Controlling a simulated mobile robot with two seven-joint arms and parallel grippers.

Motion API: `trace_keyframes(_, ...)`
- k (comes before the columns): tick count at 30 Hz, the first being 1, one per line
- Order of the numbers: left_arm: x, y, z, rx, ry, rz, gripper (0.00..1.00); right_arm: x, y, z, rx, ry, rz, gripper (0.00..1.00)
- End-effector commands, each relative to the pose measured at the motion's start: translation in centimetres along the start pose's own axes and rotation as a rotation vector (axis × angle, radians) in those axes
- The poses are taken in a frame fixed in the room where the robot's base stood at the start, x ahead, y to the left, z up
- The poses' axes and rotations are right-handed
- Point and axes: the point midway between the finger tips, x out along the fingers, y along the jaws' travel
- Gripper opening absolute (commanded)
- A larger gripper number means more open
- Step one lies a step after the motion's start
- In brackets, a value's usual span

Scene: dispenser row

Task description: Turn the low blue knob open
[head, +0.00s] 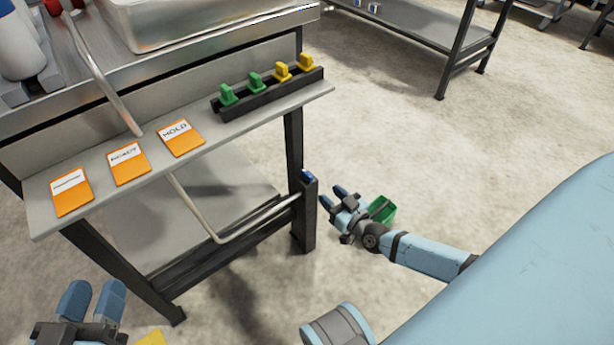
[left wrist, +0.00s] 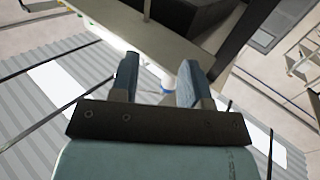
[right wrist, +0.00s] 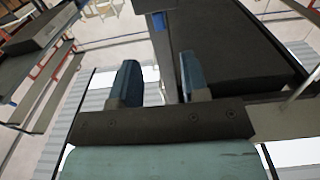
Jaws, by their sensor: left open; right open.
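A small blue patch on a dark upright in the right wrist view (right wrist: 158,17) looks like the same knob. My right gripper (head: 332,196) is open and empty just right of the post, its fingers pointing toward it, apart from the knob. My left gripper (head: 93,290) is open at the lower left, in front of the bench and away from the knob. The left wrist view shows its spread fingers (left wrist: 158,80).
The bench shelf (head: 215,135) holds orange cards (head: 128,163) and a black rack (head: 268,97) with green and yellow clips. A green bin (head: 382,210) is on the floor behind my right gripper. A metal pipe (head: 108,85) hangs above the shelf. Floor to the right is open.

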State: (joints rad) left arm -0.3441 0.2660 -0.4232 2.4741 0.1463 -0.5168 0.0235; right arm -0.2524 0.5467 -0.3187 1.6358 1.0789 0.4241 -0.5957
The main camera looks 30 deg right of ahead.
Motion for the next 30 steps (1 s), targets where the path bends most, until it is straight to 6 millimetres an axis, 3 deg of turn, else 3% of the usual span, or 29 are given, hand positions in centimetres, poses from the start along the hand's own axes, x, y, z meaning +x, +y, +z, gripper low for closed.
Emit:
trace_keyframes(9,0.6,-1.3,0.1,0.152,0.083,-0.008,0.43,7.0,-0.1,0.3,0.001,0.004,0.0,0.41)
trace_keyframes(15,0.8,-1.7,-0.2,0.216,0.117,-0.013,0.43,9.8,0.0,0.2,0.0,0.002,0.0,0.41)
trace_keyframes(28,0.8,-1.9,-0.6,0.248,0.136,-0.012,0.43,10.9,-0.1,0.0,0.0,-0.001,-0.001,0.41)
trace_keyframes(29,0.8,-1.9,-0.6,0.249,0.136,-0.012,0.43,10.9,-0.1,0.0,0.0,-0.001,-0.001,0.39)
trace_keyframes(30,0.8,-1.9,-0.6,0.25,0.135,-0.012,0.43,10.9,-0.1,0.0,0.0,-0.001,-0.001,0.3)
